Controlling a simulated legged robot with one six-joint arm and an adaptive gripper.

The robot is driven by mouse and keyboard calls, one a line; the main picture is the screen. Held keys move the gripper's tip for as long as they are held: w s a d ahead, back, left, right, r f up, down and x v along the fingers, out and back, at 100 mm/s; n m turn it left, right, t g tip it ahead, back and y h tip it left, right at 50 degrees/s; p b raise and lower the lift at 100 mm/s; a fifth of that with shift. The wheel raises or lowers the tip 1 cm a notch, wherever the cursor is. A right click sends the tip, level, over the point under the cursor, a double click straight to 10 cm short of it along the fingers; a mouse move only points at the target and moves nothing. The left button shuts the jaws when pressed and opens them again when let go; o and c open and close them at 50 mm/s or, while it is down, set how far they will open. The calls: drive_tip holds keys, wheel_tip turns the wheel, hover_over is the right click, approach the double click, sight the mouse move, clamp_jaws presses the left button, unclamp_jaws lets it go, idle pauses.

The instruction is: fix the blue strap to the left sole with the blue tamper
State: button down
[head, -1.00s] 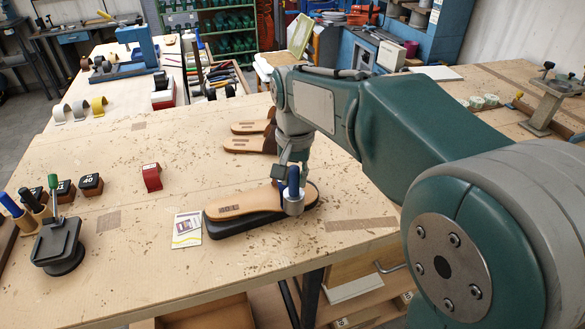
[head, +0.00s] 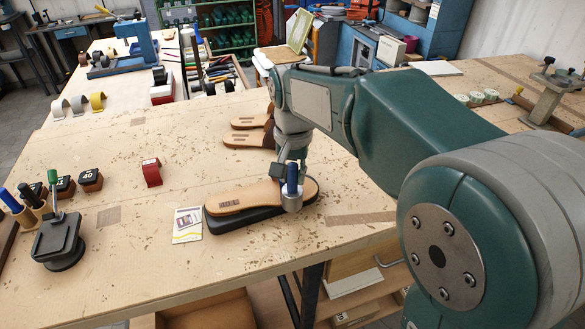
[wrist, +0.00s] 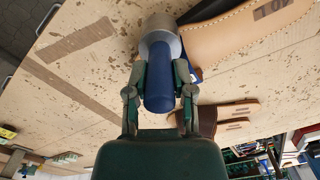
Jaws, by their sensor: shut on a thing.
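The blue tamper has a blue handle (head: 292,175) and a silver head (head: 291,202); it stands upright over the right end of the left sole. The tan left sole (head: 250,196), marked "40 L", lies on a black base (head: 225,226). My gripper (wrist: 160,82) is shut on the tamper's blue handle. In the wrist view the sole (wrist: 245,35) shows beside the silver head (wrist: 158,30). A small blue patch (wrist: 190,76) there may be the blue strap, mostly hidden behind the tamper. I cannot tell whether the head touches it.
A printed card (head: 187,225) lies left of the sole. Brown soles (head: 248,140) lie behind it. A red block (head: 151,172), dark numbered blocks (head: 90,180) and a black stand (head: 60,242) are farther left. Grey and yellow straps (head: 97,101) stand at the back left. Bare bench lies between.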

sight(293, 164)
drive_tip(key=shift+r, duration=1.45)
drive_tip(key=shift+r, duration=0.1)
drive_tip(key=shift+r, duration=2.95)
drive_tip(key=shift+w, duration=0.1)
